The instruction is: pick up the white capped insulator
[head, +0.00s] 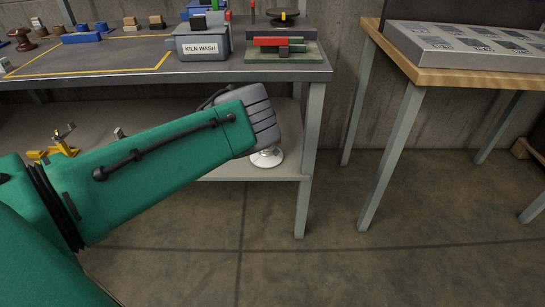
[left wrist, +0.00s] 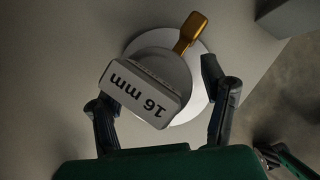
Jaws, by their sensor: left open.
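A white round object (head: 267,158) with a wide disc base stands on the lower shelf, its top hidden behind my left gripper (head: 260,120) in the head view. In the left wrist view the white object (left wrist: 194,68) shows from above, with a tilted white plate (left wrist: 148,94) marked "16 mm" and a gold lever (left wrist: 190,32). I cannot tell for sure that it is the white capped insulator. My left gripper (left wrist: 155,85) is open, with one finger on each side of the plate; contact is not clear.
The workbench top (head: 130,58) overhangs the lower shelf (head: 225,172). A bench leg (head: 313,130) stands close right of my gripper. A grey "KILN WASH" bin (head: 200,48) and a green-based fixture (head: 284,50) sit above. A wooden-topped table (head: 440,75) stands at right, with clear floor in front.

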